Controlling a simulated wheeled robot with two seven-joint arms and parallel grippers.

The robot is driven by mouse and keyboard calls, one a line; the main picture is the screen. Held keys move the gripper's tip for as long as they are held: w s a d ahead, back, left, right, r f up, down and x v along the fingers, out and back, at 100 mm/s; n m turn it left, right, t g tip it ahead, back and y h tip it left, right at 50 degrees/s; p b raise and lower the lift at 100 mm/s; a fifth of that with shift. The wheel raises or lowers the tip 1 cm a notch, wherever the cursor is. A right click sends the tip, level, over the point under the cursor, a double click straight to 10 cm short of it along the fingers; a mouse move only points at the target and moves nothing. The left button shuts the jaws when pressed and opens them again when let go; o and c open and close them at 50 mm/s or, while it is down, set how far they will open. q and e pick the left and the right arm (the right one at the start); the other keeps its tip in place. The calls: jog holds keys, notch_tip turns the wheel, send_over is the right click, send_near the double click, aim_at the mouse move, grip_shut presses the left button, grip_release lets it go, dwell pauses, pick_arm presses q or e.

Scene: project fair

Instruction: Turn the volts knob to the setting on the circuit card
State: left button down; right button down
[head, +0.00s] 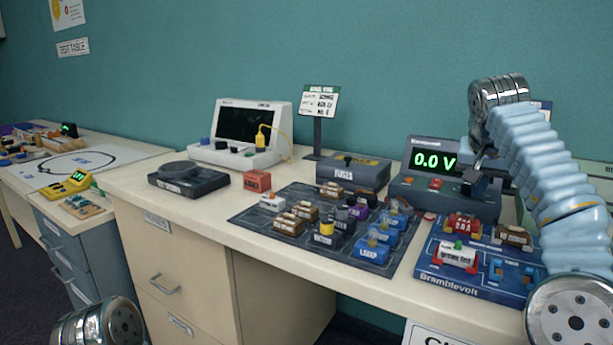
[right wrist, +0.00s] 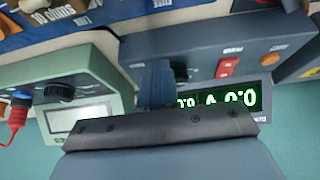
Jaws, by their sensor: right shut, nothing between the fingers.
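The power supply (head: 418,190) is a dark grey-blue box with a green display (head: 435,161) reading 0.0 V. It also shows upside down in the right wrist view (right wrist: 215,43). My right gripper (head: 467,177) is shut and empty at the right part of its front, close to the panel. In the right wrist view its fingers (right wrist: 157,84) are together beside a dark knob-like part, mostly hidden behind them. I cannot tell whether they touch it. The circuit card (head: 319,101) stands on a post at the back; its small print is hard to read. My left gripper is out of view.
A blue Bramblevolt board (head: 429,270) with modules lies before the supply. A dark mat (head: 252,222) holds several parts. A fuses box (head: 340,171) and a white scope (head: 277,126) stand behind. A green meter (right wrist: 98,72) with a black knob stands beside the supply.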

jog(key=shift+a+r+p, duration=0.1)
jog(key=shift+p, duration=0.25)
dwell(0.3)
jog(key=shift+w+a, duration=0.1)
jog(key=shift+a, duration=0.05)
jog(key=shift+w+a, duration=0.15)
jog(key=shift+a, duration=0.25)
jog(key=shift+w+a, duration=0.35)
jog(key=shift+a, duration=0.1)
jog(key=shift+w, duration=0.15)
jog(key=shift+a, duration=0.1)
jog(key=shift+s+a, duration=0.25)
dwell(0.4)
